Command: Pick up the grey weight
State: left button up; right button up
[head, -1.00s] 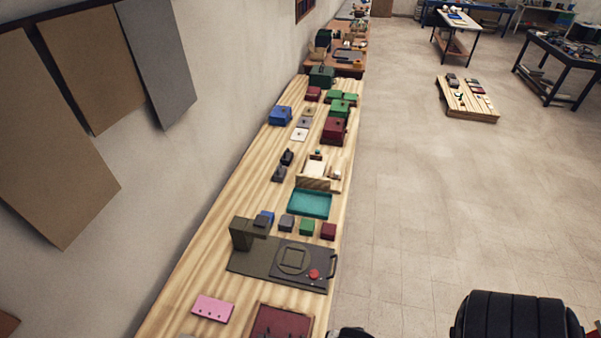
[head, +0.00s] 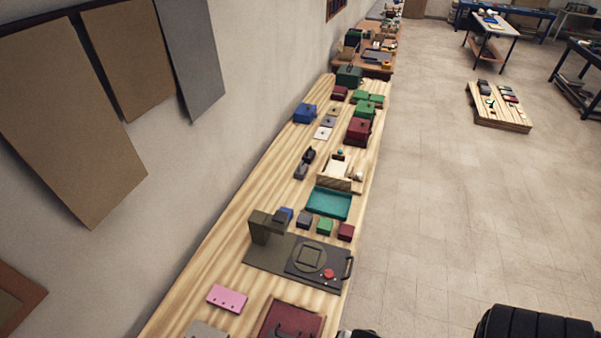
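A small grey block (head: 304,219), which may be the grey weight, sits on the long wooden bench (head: 220,250). It stands in a row with a blue block (head: 286,213), a green block (head: 324,227) and a dark red block (head: 345,232). The row lies between a teal tray (head: 329,203) and a dark olive press-like device (head: 300,262). Two small dark grey pieces lie farther back on the bench. Neither of my grippers can be made out; only dark parts, probably mine, show at the bottom edge.
A pink plate (head: 227,298) and a dark red tray (head: 292,322) lie on the near bench. Coloured boxes (head: 359,131) stand at the far end. The wall bounds the left side. Open floor (head: 430,220) lies right, with a low wooden platform (head: 500,112) beyond.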

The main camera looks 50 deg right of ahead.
pick_arm(q)
jog(key=o, duration=0.6)
jog(key=shift+d, duration=0.1)
jog(key=shift+w+d, duration=0.1)
jog(key=shift+d, duration=0.05)
